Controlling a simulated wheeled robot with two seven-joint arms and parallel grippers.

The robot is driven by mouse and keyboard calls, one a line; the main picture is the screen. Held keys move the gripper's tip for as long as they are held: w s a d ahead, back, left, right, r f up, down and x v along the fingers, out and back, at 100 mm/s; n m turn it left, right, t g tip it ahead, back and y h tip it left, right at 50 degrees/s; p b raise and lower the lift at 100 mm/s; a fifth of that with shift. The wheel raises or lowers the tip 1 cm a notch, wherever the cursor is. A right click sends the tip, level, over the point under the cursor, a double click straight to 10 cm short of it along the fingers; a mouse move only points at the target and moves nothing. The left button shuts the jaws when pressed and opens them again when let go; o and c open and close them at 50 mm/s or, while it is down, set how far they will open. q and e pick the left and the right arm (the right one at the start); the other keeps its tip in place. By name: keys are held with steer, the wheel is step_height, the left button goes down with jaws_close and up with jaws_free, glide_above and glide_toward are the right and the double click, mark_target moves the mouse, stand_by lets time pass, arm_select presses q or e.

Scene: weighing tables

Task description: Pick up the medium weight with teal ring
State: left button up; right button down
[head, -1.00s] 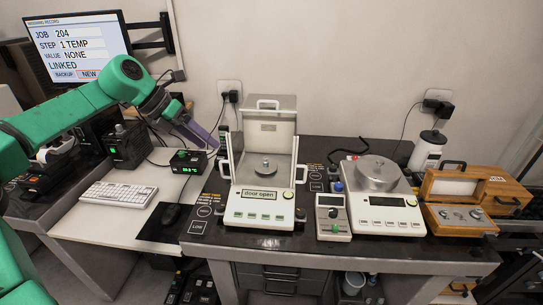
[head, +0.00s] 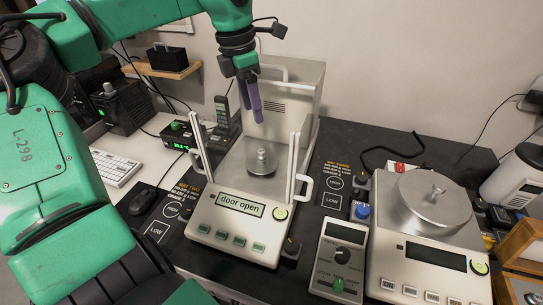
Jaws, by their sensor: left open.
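A small metal weight (head: 262,159) stands upright on the round pan inside the open-topped balance (head: 235,225), whose display reads "door open". I cannot make out a teal ring on it at this size. My left gripper (head: 254,101) hangs from above with its purple fingers pointing down, over the rear part of the balance chamber. In the picture its fingertips are above the weight and apart from it. It is open and holds nothing. My right gripper is not in view.
Upright door panels (head: 293,170) flank the weighing chamber. A second balance (head: 430,265) with a large round pan stands to the right, and a grey control box (head: 340,255) is between them. Wooden cases (head: 522,248) sit at the right edge.

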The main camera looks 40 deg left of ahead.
arm_select(q)
steer(key=f, duration=0.4)
steer(key=w+f+p, duration=0.1)
steer(key=f, duration=0.4)
steer(key=f+p, duration=0.1)
steer(key=f, duration=0.3)
steer(key=shift+w+d+f, duration=0.25)
steer(key=shift+d+f, duration=0.05)
steer(key=shift+f, duration=0.05)
steer(key=shift+r, duration=0.1)
jaws_close()
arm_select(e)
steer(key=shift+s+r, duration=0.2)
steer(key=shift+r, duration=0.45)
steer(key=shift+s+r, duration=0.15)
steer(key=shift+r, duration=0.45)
